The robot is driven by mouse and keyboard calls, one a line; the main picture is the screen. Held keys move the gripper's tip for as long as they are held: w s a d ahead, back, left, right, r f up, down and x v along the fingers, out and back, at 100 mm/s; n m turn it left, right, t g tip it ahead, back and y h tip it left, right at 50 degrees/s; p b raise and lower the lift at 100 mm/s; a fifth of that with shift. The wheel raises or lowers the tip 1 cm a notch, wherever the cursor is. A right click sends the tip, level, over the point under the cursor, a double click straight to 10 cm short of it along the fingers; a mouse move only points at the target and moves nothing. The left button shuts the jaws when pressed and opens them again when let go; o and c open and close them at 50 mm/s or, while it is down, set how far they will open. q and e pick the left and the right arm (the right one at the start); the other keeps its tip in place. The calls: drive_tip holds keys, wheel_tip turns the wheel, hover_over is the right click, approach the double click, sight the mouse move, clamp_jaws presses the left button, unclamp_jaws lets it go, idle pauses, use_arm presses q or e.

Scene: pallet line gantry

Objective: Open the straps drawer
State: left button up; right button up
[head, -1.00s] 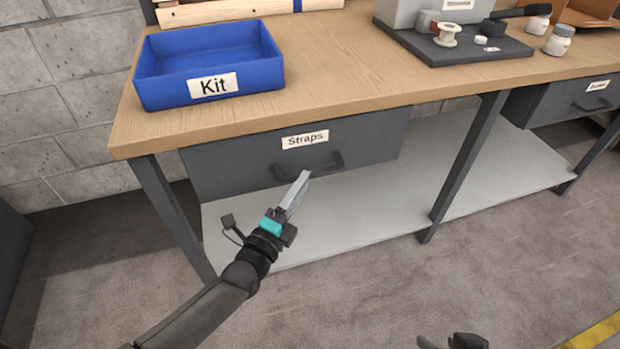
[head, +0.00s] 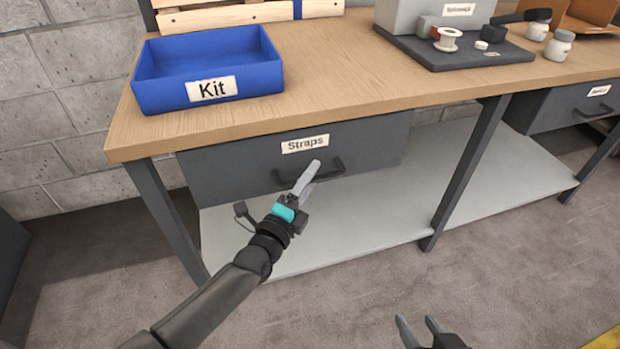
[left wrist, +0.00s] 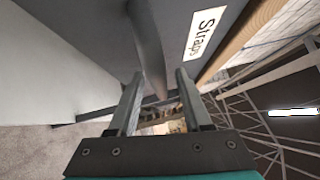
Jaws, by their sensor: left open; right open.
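The grey straps drawer (head: 235,165), labelled "Straps", sits under the bench top and looks closed. Its dark bar handle (head: 337,167) is on the lower front. My left gripper (head: 311,172) is open in front of the handle, its fingers covering the handle's middle. In the left wrist view the handle (left wrist: 149,50) runs lengthwise between the two open fingers (left wrist: 160,78); I cannot tell whether they touch it. The label shows there too. My right gripper (head: 418,322) is open and empty at the bottom edge, away from the bench.
A blue Kit bin (head: 160,100) stands on the wooden bench top (head: 330,80). A second drawer (head: 565,107) is at far right. The floor in front is clear.

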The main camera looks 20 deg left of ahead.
use_arm(q)
drive_tip(key=shift+c, duration=0.3)
clamp_jaws()
idle(1.0)
